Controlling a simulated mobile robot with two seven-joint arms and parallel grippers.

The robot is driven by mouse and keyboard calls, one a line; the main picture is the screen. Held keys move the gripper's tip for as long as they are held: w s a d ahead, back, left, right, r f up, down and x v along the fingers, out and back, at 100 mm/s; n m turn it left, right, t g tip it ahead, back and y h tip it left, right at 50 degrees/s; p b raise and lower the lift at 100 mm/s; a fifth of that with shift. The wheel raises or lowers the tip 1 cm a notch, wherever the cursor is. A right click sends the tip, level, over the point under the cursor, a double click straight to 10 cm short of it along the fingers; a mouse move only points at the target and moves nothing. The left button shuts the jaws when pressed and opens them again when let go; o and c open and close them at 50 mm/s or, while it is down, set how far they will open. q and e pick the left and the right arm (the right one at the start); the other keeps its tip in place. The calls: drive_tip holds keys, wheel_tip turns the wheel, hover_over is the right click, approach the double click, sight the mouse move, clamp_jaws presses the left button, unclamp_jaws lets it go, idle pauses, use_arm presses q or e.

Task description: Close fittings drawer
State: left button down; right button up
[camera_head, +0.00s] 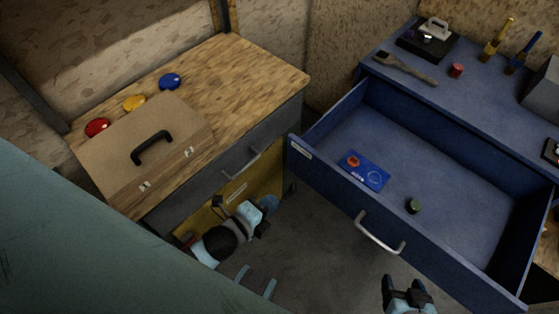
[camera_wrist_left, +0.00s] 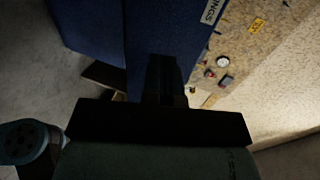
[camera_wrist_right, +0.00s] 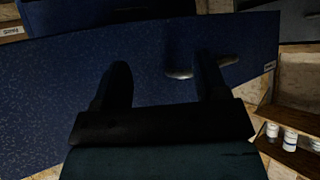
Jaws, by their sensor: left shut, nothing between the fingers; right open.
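The blue drawer (camera_head: 380,250) is pulled far out of the blue bench, with a metal handle (camera_head: 380,235) on its front and a small pale label (camera_head: 300,149) at the front's left end. A label ending in "NGS" (camera_wrist_left: 212,12) shows on blue in the left wrist view. Inside lie a blue card (camera_head: 367,178) with an orange piece on it and a small green cylinder (camera_head: 414,206). My left gripper (camera_head: 262,214) is shut and empty, left of the drawer's front corner.
A wood-topped cabinet (camera_head: 265,90) with a brown toolbox (camera_head: 150,155) stands at left. The blue bench top (camera_head: 450,90) holds a brush (camera_head: 405,68), a red cylinder (camera_head: 456,70) and several tools. Bare floor (camera_head: 325,240) lies between cabinet and drawer.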

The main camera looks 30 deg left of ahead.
sight(309, 171)
use_arm(q)
drive_tip(key=x, duration=0.8)
drive_tip(key=r+x, duration=0.1)
drive_tip(key=x, duration=0.4)
drive_tip(key=shift+w+d, duration=0.15)
drive_tip(key=shift+w, duration=0.1)
drive_tip(key=shift+w, duration=0.1)
